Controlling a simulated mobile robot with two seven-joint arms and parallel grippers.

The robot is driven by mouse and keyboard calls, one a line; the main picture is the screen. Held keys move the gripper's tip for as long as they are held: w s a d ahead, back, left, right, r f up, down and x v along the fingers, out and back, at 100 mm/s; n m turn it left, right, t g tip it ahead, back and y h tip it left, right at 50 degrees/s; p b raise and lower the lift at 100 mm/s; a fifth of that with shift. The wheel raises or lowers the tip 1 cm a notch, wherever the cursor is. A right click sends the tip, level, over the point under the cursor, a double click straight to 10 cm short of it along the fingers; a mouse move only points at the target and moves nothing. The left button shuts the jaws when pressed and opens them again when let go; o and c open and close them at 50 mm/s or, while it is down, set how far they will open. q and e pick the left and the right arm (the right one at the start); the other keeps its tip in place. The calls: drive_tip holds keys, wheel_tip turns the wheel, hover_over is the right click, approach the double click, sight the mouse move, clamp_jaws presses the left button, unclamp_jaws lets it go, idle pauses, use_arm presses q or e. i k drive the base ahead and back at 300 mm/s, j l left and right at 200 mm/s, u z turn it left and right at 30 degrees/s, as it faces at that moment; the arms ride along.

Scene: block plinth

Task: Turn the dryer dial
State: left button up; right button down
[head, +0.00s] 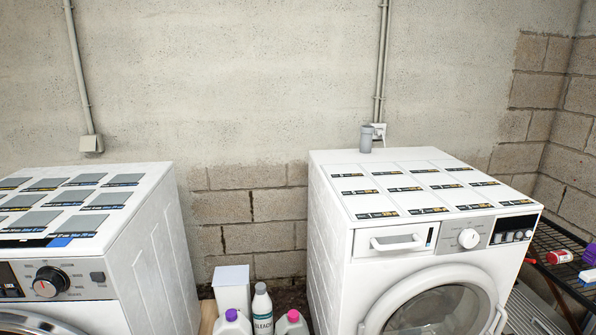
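Two white front-loading machines stand against the wall, and no label I can read says which is the dryer. The left machine (160,260) is cut off by the picture's left edge and has a black dial with a silver face (47,282) and a small orange-red mark. The right machine (330,225) has a white dial (468,238) right of its drawer (397,243), with a small dark display (513,229) beside it. Nothing touches either dial. Neither of my grippers is in view.
Between the machines stand a white box (232,290), a purple-capped bottle (232,322), a bleach bottle (262,310) and a pink-capped bottle (291,323). A black wire rack (560,262) with small items stands at right.

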sight(468, 237)
drive_tip(key=z, duration=1.35)
